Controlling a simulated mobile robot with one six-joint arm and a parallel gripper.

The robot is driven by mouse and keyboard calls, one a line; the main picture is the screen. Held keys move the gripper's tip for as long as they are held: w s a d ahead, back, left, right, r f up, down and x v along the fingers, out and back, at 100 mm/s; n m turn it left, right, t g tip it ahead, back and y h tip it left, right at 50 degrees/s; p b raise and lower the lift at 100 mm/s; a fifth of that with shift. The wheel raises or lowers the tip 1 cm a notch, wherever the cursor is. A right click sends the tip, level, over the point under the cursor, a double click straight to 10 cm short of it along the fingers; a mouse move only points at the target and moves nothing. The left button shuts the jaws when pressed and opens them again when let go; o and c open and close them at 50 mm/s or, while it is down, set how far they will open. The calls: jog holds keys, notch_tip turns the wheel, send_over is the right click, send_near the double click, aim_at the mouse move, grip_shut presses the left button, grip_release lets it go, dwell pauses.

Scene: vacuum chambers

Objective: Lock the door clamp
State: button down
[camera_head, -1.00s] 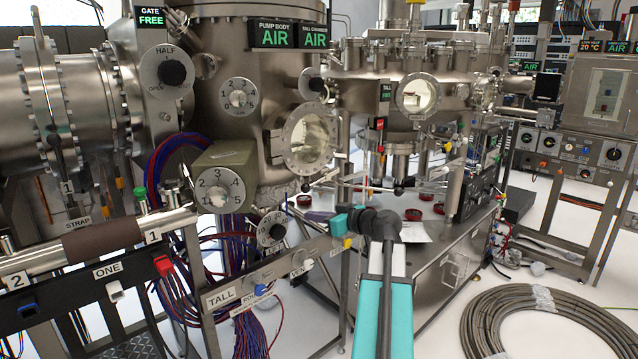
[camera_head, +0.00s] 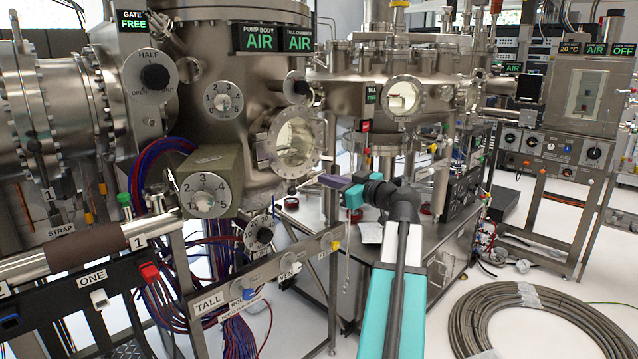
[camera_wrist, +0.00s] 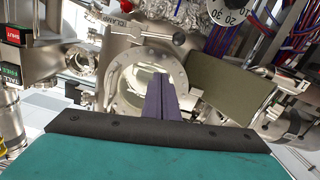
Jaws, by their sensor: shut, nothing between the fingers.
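A round flanged port with a glass window (camera_head: 297,145) is on the front of the large steel chamber. It also shows in the wrist view (camera_wrist: 121,104), where the picture is turned over. A thin rod lever with a dark ball end (camera_head: 292,190) sits at the port's lower edge; it shows in the wrist view (camera_wrist: 178,38) too. My gripper (camera_head: 326,180) has purple fingers, shut and empty, in front of the port's lower right. In the wrist view the fingers (camera_wrist: 158,84) overlap the window.
An olive valve box with a numbered dial (camera_head: 205,185) stands left of the port. A labelled rail (camera_head: 240,290) crosses below it, with cable bundles behind. A second chamber with a small window (camera_head: 404,96) is to the right. A coiled hose (camera_head: 530,320) lies on the floor.

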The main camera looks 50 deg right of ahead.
jog(key=p, duration=0.2)
send_over(306, 184)
jog(key=s+a, duration=0.4)
jog(key=shift+d+f, duration=0.1)
jog(key=shift+d, duration=0.15)
jog(key=shift+w+d+f+p, duration=0.1)
jog(key=shift+w+f+p, duration=0.3)
jog(key=shift+f, duration=0.25)
jog(key=shift+w+d+f+p, duration=0.15)
jog(key=shift+f+p, duration=0.05)
jog(key=shift+f, duration=0.55)
jog(key=shift+w+d+f+p, duration=0.1)
jog(key=shift+d+f+p, duration=0.05)
jog(key=shift+f, duration=0.55)
jog(key=shift+a, duration=0.25)
jog(key=shift+d, duration=0.2)
